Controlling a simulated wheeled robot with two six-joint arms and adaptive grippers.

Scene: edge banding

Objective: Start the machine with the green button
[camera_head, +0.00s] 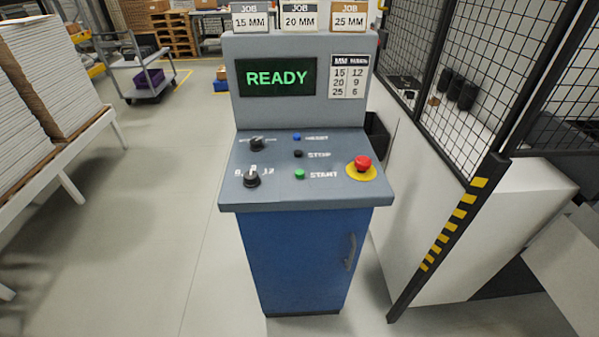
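The machine's control console (308,250) stands in the middle, a blue cabinet with a grey sloped panel on top. The green button (300,174), labelled START, is on the panel near its middle. Above it are a black STOP button (298,154) and a blue button (297,136). A red mushroom button (363,162) on a yellow base is at the panel's right. Two black rotary knobs are at the left, an upper one (257,143) and a lower one (252,179). The screen (276,77) reads READY in green. Neither of my grippers is in view.
Job cards of 15, 20 and 25 MM (299,17) top the console. Stacked boards on a white rack (70,160) stand at the left. Black mesh fencing (475,80) and a striped post (450,235) are at the right. The floor in front left is clear.

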